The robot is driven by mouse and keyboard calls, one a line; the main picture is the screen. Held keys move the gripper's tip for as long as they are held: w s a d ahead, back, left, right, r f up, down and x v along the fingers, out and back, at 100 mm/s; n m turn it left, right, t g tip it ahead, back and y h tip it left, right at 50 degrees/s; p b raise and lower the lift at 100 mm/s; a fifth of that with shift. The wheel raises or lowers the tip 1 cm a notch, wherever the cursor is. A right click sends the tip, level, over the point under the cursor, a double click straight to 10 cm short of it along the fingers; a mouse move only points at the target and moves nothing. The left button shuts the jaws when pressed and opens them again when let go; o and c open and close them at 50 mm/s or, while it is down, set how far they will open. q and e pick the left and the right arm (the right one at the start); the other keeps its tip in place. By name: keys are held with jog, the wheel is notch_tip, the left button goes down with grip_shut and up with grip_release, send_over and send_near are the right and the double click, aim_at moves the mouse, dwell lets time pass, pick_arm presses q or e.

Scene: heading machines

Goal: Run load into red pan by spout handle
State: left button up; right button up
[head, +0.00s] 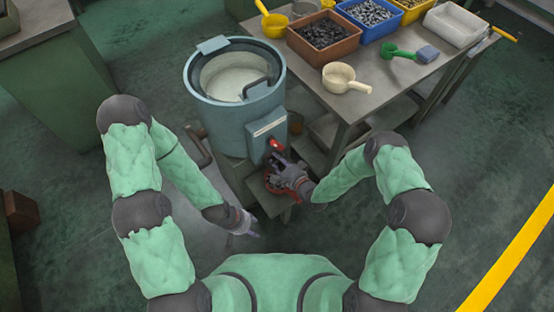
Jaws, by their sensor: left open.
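A blue-grey drum machine (238,100) stands at the centre with an open top, a pale bowl inside and a dark curved bar. On its lower right front is a light panel, with a small bright red part (276,144), seemingly the spout handle, below it. My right gripper (275,158) is just below this red part; contact and jaw opening cannot be told. A red pan (277,189) shows partly beneath my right gripper, on the low stand; its contents are hidden. My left gripper (253,230) is open and empty, lower and left of the pan.
A bench (395,90) at upper right holds a brown bin (323,36), a blue bin (369,20), a white tray (455,24), a cream scoop (342,78) and a green scoop (400,51). Open floor lies right, before a yellow line (512,253).

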jog(key=v, duration=1.1)
jog(key=shift+s, duration=0.25)
jog(key=shift+d, duration=0.1)
jog(key=s+f+n+g+h, duration=0.1)
jog(key=g, duration=0.1)
jog(key=s+d+f+n+g+h+p, duration=0.2)
jog(key=f+n+g, duration=0.1)
jog(key=shift+s+d+g+h, duration=0.1)
jog(key=shift+s+g+h, duration=0.1)
jog(key=shift+g+h, duration=0.1)
jog(key=s+d+r+n+g+h+p, duration=0.1)
jog(key=s+n+g, duration=0.3)
jog(key=s, duration=0.8)
jog(key=g+p, duration=0.1)
jog(key=g, duration=0.1)
jog(key=shift+s+r+g+h, duration=0.2)
jog(key=shift+g+h, duration=0.1)
